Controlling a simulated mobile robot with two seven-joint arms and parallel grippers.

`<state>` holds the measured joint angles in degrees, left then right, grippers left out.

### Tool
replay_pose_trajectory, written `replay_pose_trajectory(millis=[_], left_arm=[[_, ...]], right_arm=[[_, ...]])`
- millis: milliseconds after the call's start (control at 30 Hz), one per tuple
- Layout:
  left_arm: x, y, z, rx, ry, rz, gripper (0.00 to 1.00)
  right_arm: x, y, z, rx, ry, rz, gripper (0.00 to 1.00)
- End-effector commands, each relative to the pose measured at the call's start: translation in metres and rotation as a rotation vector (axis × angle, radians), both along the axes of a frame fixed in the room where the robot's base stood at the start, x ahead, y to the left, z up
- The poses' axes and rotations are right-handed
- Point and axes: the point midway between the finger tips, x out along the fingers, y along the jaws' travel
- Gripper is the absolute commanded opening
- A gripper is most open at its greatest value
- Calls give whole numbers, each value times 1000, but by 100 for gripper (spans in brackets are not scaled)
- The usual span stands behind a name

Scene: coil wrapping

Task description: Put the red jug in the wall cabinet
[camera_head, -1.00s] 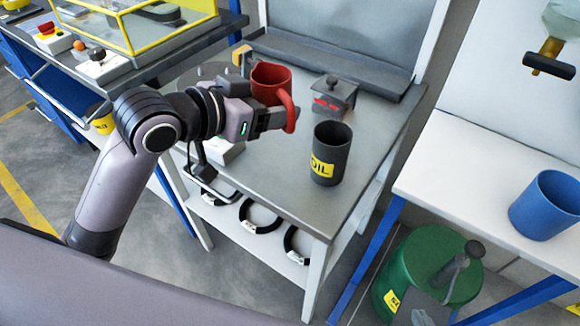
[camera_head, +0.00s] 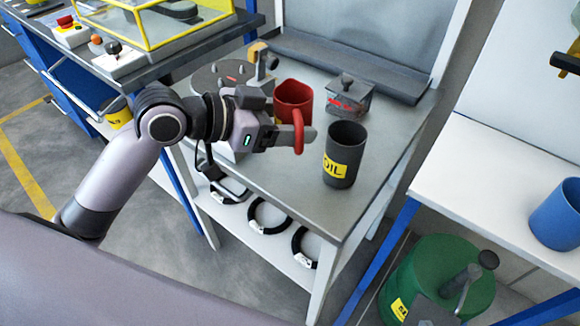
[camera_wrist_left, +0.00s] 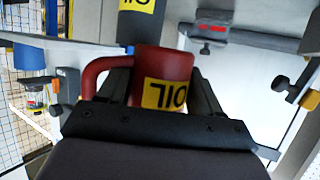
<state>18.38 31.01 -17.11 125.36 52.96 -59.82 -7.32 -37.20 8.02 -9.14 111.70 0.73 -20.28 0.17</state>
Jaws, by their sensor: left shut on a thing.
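The red jug (camera_head: 292,98) is upright at the back of the grey worktable in the head view, its handle toward the camera. In the left wrist view the red jug (camera_wrist_left: 163,75) fills the space between the fingers, with a yellow OIL label upside down. My left gripper (camera_head: 300,133) is shut on the red jug from the left, and its near finger passes by the handle; the left wrist view also shows my left gripper (camera_wrist_left: 160,100). I cannot tell whether the jug touches the table. My right gripper is not in view. I cannot make out a wall cabinet.
A dark OIL jug (camera_head: 344,152) stands close right of the held jug. A grey lidded box (camera_head: 348,97) stands behind it. A blue jug (camera_head: 562,215) is on the white table (camera_head: 478,185) at right. A green can (camera_head: 438,280) is below.

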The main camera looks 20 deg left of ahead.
Motion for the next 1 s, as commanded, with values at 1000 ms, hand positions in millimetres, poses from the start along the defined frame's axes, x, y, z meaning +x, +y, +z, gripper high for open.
replay_pose_trajectory(millis=[1000], left_arm=[[0, 0, -109, -1, -2, 1, 26]], right_arm=[[0, 0, -15, 0, 1, 0, 0]])
